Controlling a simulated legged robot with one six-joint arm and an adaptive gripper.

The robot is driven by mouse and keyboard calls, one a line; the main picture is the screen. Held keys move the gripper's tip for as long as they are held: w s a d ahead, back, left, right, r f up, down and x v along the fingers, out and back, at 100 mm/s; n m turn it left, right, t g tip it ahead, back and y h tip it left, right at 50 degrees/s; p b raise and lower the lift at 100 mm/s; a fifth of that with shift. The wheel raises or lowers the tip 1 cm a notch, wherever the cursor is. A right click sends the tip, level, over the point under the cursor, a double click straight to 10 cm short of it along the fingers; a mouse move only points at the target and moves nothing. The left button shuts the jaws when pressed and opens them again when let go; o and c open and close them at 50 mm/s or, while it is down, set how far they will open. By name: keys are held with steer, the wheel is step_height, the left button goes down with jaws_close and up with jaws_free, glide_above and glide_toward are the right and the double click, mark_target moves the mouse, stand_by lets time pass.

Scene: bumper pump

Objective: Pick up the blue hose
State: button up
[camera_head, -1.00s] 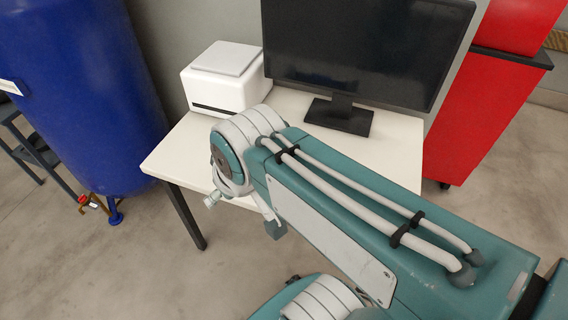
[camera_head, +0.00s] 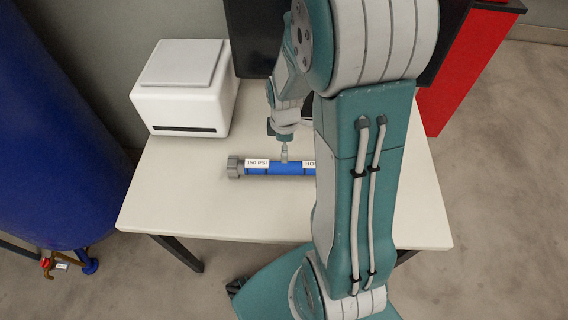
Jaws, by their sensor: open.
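The blue hose (camera_head: 256,168) lies on the white table (camera_head: 185,205), left of my arm. It has a grey fitting at its left end and white labels with dark lettering. Its right end is hidden behind my arm. My gripper (camera_head: 284,153) points down at the hose's middle, and its tip overlaps the hose's far edge in the picture. It is open, with nothing seen in it. I cannot tell whether it touches the hose.
A white printer-like box (camera_head: 182,90) stands on the table at the back left. A dark monitor (camera_head: 250,40) stands behind my arm. A red cabinet (camera_head: 470,70) is at the right and a blue tank (camera_head: 50,130) at the left. The table's front left is clear.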

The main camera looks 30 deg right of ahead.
mark_target(285, 164)
step_height(285, 164, down, 6)
steer(key=shift+r, duration=0.2)
steer(key=shift+w+d+f, duration=0.1)
steer(key=shift+d+f, duration=0.05)
steer(key=shift+f, duration=1.25)
steer(key=shift+w+d+f, duration=0.1)
steer(key=shift+f, duration=1.25)
jaws_close()
